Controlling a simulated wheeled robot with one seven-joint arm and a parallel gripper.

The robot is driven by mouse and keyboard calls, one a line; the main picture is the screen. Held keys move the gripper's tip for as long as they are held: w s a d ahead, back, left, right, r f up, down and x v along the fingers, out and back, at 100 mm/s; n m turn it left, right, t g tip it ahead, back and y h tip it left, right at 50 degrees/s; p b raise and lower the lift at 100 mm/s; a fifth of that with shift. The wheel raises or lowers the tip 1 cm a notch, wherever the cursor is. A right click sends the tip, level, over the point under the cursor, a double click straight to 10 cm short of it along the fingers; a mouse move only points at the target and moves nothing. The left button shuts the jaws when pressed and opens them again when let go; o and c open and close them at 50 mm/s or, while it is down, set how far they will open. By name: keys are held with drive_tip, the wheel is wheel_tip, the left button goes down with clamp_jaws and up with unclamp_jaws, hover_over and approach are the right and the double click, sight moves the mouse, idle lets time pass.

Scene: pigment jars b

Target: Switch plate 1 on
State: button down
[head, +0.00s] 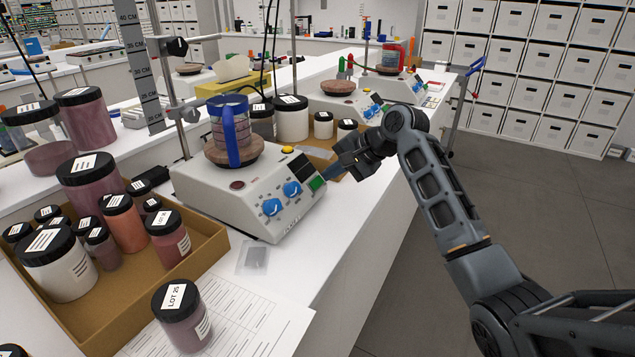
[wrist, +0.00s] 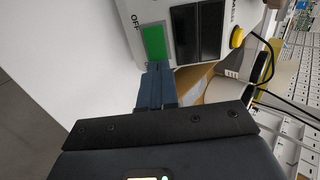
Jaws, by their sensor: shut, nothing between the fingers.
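The nearest hot plate (head: 245,210), which I take to be plate 1, is a pale box with two blue knobs (head: 272,207) and a green switch (head: 317,183) at the right end of its sloping front. In the wrist view the green switch (wrist: 154,43) has the word OFF beside it. My gripper (head: 329,173) is shut and empty, at the right end of the panel. In the wrist view its fingertips (wrist: 156,70) are right at the switch's edge; I cannot tell whether they touch it. A glass beaker with a blue handle (head: 231,130) stands on the plate's round top.
A second hot plate (head: 345,103) stands farther back. A cardboard tray (head: 105,325) of pigment jars is at the left, with a loose jar (head: 182,312) and a paper sheet (head: 250,325) in front. A yellow button (wrist: 237,38) sits near the dark panel windows.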

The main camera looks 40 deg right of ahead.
drive_tip(key=shift+w+a+f, duration=0.1)
drive_tip(key=shift+w+f, duration=0.15)
drive_tip(key=shift+p+v, duration=0.85)
drive_tip(key=shift+p, duration=0.15)
drive_tip(key=p+v, duration=0.1)
drive_tip(key=v, duration=0.9)
drive_tip(key=shift+p, duration=0.4)
